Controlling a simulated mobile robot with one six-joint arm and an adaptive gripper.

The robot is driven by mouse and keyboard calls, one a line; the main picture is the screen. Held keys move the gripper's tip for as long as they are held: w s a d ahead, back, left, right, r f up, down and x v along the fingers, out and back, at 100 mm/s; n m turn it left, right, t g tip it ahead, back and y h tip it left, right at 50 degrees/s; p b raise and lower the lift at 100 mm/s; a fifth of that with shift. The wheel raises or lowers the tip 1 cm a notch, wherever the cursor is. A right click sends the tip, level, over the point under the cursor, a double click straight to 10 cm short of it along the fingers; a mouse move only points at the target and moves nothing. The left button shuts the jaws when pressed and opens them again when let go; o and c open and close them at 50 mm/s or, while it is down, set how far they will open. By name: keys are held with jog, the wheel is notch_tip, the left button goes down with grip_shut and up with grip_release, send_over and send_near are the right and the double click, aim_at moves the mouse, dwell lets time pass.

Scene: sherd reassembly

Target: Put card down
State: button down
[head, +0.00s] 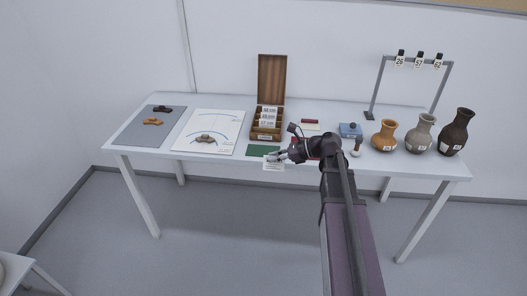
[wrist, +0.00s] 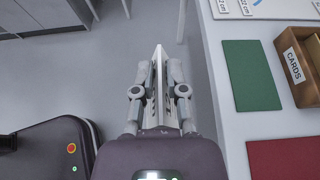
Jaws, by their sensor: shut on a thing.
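My gripper (head: 280,156) is at the front edge of the table in the head view. It is shut on a white card (head: 273,165), which hangs at the fingertips just in front of the table edge. In the wrist view my gripper (wrist: 159,85) holds the card (wrist: 159,60) edge-on between its two fingers, over the floor and left of the table edge. A green mat (head: 262,150) lies on the table close to the card; it also shows in the wrist view (wrist: 250,75). A red mat (wrist: 283,158) lies nearer the bottom of the wrist view, partly hidden by my arm in the head view.
An open wooden card box (head: 266,134) with white cards stands behind the green mat. A white sheet (head: 212,122) with a sherd and a grey mat (head: 147,128) lie left. A blue box (head: 350,130) and several vases (head: 420,135) stand right.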

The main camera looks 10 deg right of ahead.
jog(key=shift+w, duration=0.15)
jog(key=w, duration=0.5)
jog(key=w+f+b, duration=0.1)
jog(key=w, duration=0.9)
jog(key=shift+w+a+f, duration=0.25)
jog(key=shift+w+a, duration=0.1)
jog(key=shift+w, duration=0.05)
jog(key=shift+f+b, duration=0.1)
jog(key=shift+b, duration=0.2)
jog(key=shift+f+b, duration=1.7)
jog(key=c, duration=0.7)
grip_release()
jog(key=shift+r, duration=0.1)
